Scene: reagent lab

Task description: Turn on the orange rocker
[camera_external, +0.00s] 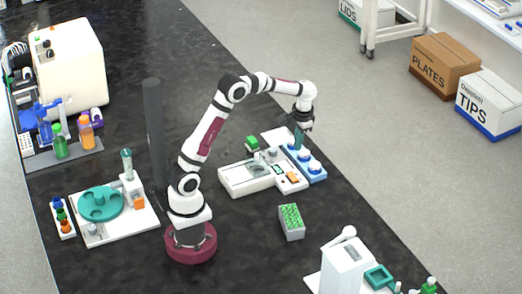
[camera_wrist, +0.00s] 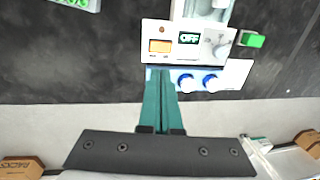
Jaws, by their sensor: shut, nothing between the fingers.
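The orange rocker (camera_wrist: 160,46) sits on a white control panel (camera_wrist: 165,30), left of a small display (camera_wrist: 189,38) that reads OFF. In the external view the rocker (camera_external: 293,177) is at the front end of the panel. My gripper (camera_wrist: 160,72) has long teal fingers, shut together and empty. In the wrist view the fingertips lie just below the rocker, at the panel's near edge. In the external view my gripper (camera_external: 298,147) points down above the blue-knobbed strip, behind the rocker. I cannot tell the exact height of the tips.
Blue knobs (camera_wrist: 210,83) stand on a strip beside the panel, close to my fingers. A grey dial (camera_wrist: 222,45) and a green block (camera_wrist: 253,40) are to the right. A green-topped rack (camera_external: 291,221) stands on the dark bench in front. The bench edge is close behind the strip.

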